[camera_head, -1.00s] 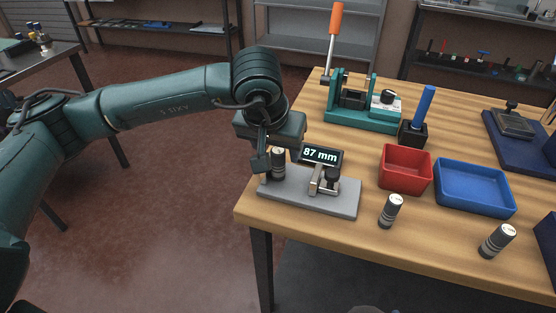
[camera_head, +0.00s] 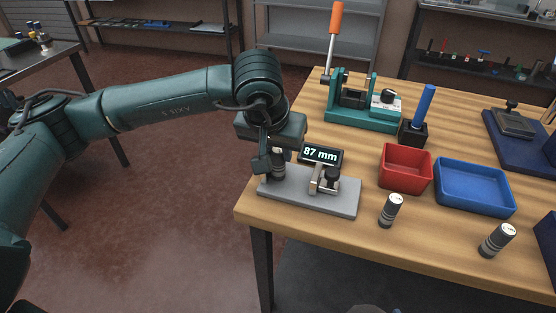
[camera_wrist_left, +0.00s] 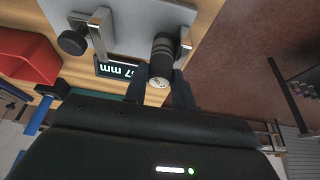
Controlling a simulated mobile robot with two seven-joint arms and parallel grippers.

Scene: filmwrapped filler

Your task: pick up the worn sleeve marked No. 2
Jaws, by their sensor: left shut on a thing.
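A small banded grey sleeve (camera_head: 279,162) stands upright at the left end of the grey gauge plate (camera_head: 335,207). Two similar sleeves stand on the table, one in front of the red bin (camera_head: 391,210) and one nearer the front right (camera_head: 497,240). Their marks cannot be read. My right gripper is out of view.
The gauge's display (camera_head: 320,154) reads 87 mm, beside its clamp (camera_head: 327,179). A red bin (camera_head: 405,181) and blue tray (camera_head: 474,201) stand to the right. A green press (camera_head: 363,118) with an orange-handled lever stands behind. The table's left edge is close by the plate.

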